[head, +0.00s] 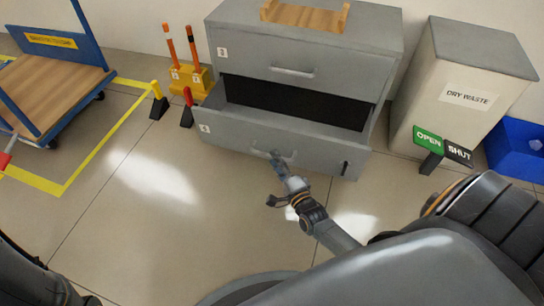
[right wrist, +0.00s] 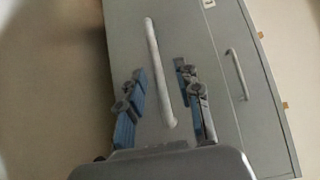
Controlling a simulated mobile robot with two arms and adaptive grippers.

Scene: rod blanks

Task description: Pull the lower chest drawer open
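The grey chest (head: 365,32) stands against the back wall in the head view. Its lower drawer (head: 230,134) is pulled out, with a dark gap behind its front. The upper drawer (head: 345,72) is shut. My right gripper (head: 279,160) is at the lower drawer's bar handle (head: 291,156). In the right wrist view its fingers (right wrist: 161,78) are apart, one on each side of the handle (right wrist: 152,45), with visible gaps. Whether either finger touches it I cannot tell. My left arm shows at the lower left of the head view, its gripper out of frame.
A wooden tray (head: 303,16) sits on the chest. A dry waste bin (head: 470,65), an OPEN/SHUT sign (head: 442,146) and a blue bin (head: 518,147) are right. Left are a yellow holder (head: 190,79) and a cart (head: 50,80). The floor in front is clear.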

